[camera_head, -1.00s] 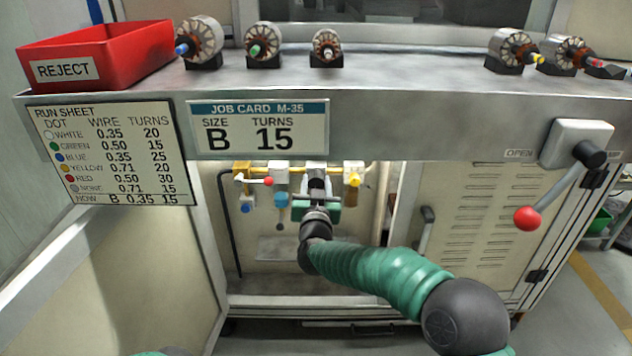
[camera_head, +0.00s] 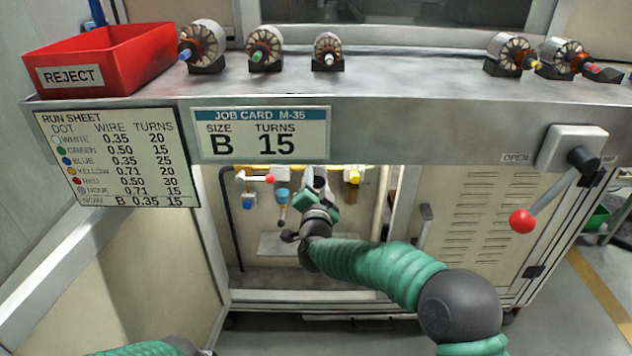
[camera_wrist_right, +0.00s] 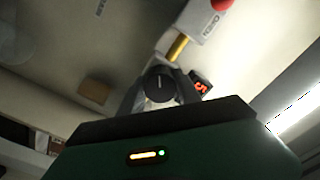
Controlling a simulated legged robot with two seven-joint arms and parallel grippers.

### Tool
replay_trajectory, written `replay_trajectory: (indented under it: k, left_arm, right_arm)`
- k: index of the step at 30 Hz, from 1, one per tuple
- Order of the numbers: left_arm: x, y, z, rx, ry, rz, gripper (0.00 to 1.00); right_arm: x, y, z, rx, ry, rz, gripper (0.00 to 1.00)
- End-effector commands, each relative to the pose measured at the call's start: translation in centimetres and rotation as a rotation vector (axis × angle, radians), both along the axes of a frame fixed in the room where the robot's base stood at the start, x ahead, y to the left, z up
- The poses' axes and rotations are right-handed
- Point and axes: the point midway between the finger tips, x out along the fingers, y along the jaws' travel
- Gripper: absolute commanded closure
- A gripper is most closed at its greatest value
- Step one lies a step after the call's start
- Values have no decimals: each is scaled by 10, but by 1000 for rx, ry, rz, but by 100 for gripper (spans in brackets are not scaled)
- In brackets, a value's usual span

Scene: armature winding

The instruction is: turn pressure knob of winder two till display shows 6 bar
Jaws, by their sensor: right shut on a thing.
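In the right wrist view, the round black knob (camera_wrist_right: 160,84) with a pale index line sits between the two fingers of my right gripper (camera_wrist_right: 158,98), which is shut on it. Just right of the knob, a small dark display (camera_wrist_right: 201,86) shows a tilted red digit that looks like 5. In the head view my right gripper (camera_head: 316,178) reaches into the open bay under the bench, its green body tilted. It hides the knob and display there. Only a piece of my left arm shows at the bottom left; its gripper is out of view.
The open cabinet door (camera_head: 150,265) is at left. A red-ball lever (camera_head: 522,220) sticks out at right. Armatures and a red reject bin (camera_head: 105,60) stand on the bench.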

Motion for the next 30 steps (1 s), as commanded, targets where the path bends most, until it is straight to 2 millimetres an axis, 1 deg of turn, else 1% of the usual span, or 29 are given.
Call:
replay_trajectory:
  k: [1,15,16,18,20,21,30]
  left_arm:
    - [0,0,0,0,0,0,100]
    - [0,0,0,0,0,0,100]
    - [0,0,0,0,0,0,100]
    - [0,0,0,0,0,0,100]
    - [0,0,0,0,0,0,100]
    - [0,0,0,0,0,0,100]
    - [0,0,2,0,0,0,100]
  right_arm:
    - [0,0,-3,7,6,0,100]
    - [0,0,-4,18,7,0,100]
    - [0,0,-4,18,7,0,57]
    - [0,0,-4,18,6,-1,47]
    - [0,0,-3,18,6,0,40]
    - [0,0,-3,18,5,-1,39]
    - [-2,0,0,17,2,-1,39]
